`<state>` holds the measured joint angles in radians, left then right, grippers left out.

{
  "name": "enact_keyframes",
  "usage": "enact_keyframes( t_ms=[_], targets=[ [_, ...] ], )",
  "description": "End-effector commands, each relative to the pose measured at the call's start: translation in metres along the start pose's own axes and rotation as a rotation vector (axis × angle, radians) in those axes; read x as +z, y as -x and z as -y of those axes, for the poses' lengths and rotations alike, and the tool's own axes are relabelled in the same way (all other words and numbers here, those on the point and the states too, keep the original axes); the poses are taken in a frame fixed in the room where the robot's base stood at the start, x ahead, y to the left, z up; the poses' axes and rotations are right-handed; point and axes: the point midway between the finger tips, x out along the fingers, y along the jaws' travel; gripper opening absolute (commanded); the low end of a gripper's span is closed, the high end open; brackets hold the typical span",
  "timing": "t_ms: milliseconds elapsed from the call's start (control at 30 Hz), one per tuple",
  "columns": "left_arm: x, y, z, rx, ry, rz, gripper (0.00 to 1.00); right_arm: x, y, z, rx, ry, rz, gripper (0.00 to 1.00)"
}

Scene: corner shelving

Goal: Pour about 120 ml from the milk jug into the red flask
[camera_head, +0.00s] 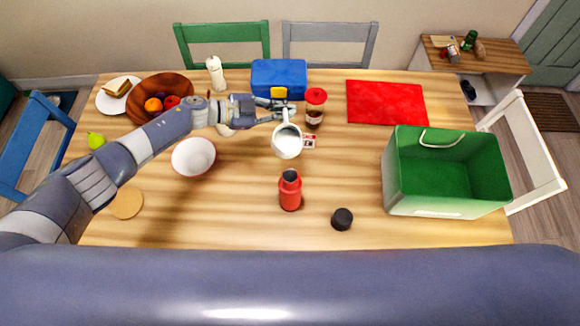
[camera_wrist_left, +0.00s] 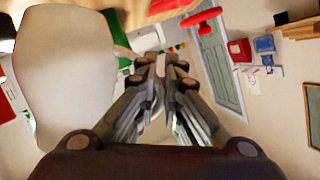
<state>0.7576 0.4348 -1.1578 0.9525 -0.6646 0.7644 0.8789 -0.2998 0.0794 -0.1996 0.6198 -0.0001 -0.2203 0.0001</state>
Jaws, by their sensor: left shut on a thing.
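The white milk jug (camera_head: 279,151) is held above the middle of the table, its mouth facing the head camera; I cannot tell its milk level or exact tilt. My left gripper (camera_head: 284,112) is shut on the jug's handle at its far side. In the left wrist view the jug (camera_wrist_left: 65,80) fills the left side, beside the fingers (camera_wrist_left: 160,75). The red flask (camera_head: 290,192) stands upright with a dark open mouth, nearer the front than the jug and apart from it. My right gripper is not in view.
A black cap (camera_head: 342,219) lies right of the flask. A white bowl (camera_head: 193,157) is to the left, a red-lidded jar (camera_head: 315,108) and blue box (camera_head: 279,78) behind. A green crate (camera_head: 400,187) stands at the right. The table around the flask is mostly clear.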

Motion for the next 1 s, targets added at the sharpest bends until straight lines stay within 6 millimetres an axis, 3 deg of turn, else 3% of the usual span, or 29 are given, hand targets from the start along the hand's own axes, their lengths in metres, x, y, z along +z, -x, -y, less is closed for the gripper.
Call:
enact_keyframes(
  t_ms=[333,467,1000],
  targets=[
    [-0.052,0.019,-0.004,-0.082,-0.208,-0.013,0.00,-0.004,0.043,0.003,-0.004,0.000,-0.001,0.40],
    [-0.066,0.025,-0.008,-0.106,-0.276,-0.015,0.00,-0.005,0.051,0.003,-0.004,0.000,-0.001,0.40],
    [-0.080,0.031,-0.014,-0.173,-0.452,-0.022,0.00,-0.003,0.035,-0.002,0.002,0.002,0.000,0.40]
  ],
)
